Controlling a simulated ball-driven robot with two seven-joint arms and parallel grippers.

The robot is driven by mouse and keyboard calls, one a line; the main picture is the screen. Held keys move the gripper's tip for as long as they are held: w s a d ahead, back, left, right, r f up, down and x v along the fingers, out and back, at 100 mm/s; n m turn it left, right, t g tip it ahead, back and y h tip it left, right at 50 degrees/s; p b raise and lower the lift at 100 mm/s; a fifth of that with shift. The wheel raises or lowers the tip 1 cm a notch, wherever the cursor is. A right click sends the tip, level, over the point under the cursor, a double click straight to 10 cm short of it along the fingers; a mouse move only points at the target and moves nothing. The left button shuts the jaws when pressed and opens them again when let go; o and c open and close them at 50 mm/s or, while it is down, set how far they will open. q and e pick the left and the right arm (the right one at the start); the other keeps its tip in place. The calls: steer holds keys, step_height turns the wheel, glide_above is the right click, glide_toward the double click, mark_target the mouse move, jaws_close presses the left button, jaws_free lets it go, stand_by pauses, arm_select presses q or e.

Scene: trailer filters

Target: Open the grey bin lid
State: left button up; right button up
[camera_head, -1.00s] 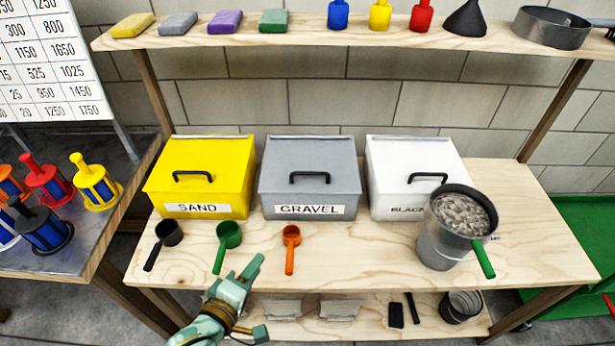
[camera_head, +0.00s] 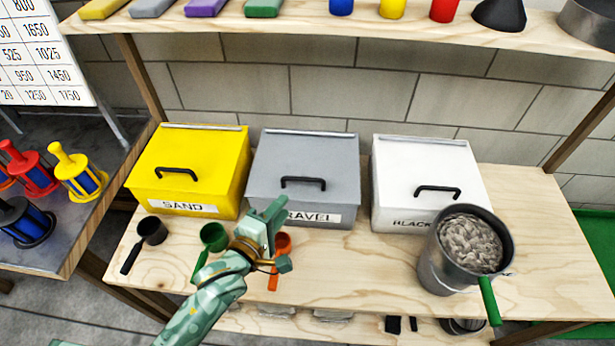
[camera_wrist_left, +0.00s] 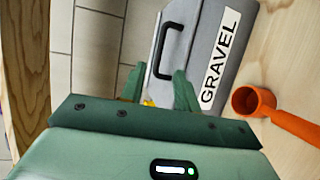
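The grey bin (camera_head: 300,165) labelled GRAVEL stands between the yellow and white bins, its lid closed. A black handle (camera_head: 303,182) sits on its lid. My left gripper (camera_head: 274,212) is in front of the bin's lower left corner and hides part of the label. In the left wrist view, the grey bin (camera_wrist_left: 205,25) and its handle (camera_wrist_left: 166,50) lie beyond the fingers of my left gripper (camera_wrist_left: 158,80). The fingers are apart with nothing between them, and the handle is clear of them. My right gripper is not in view.
The yellow SAND bin (camera_head: 195,160) and white bin (camera_head: 420,165) flank the grey one. Black, green (camera_head: 213,236) and orange (camera_head: 283,243) scoops lie in front. A gravel-filled pot (camera_head: 440,265) with a green handle stands at right. A shelf (camera_head: 300,28) runs above.

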mark_target(306, 178)
arm_select(q)
steer(key=b+x, duration=0.1)
steer(key=x, duration=0.4)
steer(key=b+x, duration=0.2)
steer(key=x, duration=0.4)
steer(key=shift+w+f, duration=0.15)
steer(key=shift+f, duration=0.1)
steer(key=shift+w+d, duration=0.2)
steer(key=shift+w, duration=0.2)
jaws_close()
steer(key=shift+r, duration=0.1)
